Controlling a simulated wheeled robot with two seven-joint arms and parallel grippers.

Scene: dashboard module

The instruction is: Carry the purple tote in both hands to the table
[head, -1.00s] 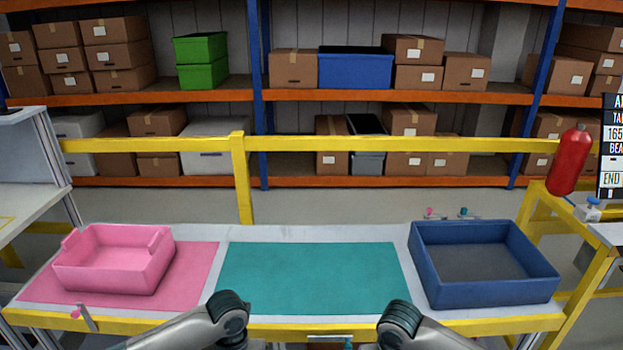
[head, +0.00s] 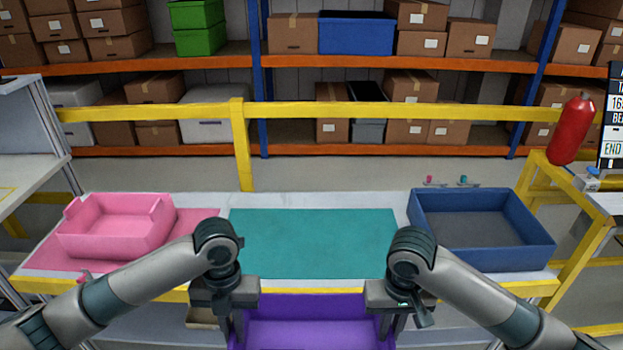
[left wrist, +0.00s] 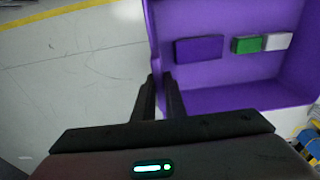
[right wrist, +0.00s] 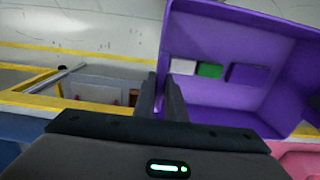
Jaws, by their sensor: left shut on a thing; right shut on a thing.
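The purple tote (head: 312,335) is held at the bottom middle of the head view, in front of the table's near edge; its lower part is cut off. My left gripper (head: 237,322) is shut on its left wall and my right gripper (head: 388,322) is shut on its right wall. The left wrist view shows the fingers (left wrist: 166,90) on the tote wall (left wrist: 235,98), and the right wrist view shows the other fingers (right wrist: 166,90) on the opposite wall (right wrist: 220,112). Inside lie a purple block (left wrist: 199,48), a green block (left wrist: 247,44) and a white block (left wrist: 278,41). The table (head: 402,270) stands beyond.
On the table, a pink tray (head: 115,225) sits on a pink mat at left, a teal mat (head: 312,242) lies bare in the middle, and a blue bin (head: 480,230) stands at right. A yellow rail (head: 330,107) runs behind, and a red bottle (head: 572,130) stands far right.

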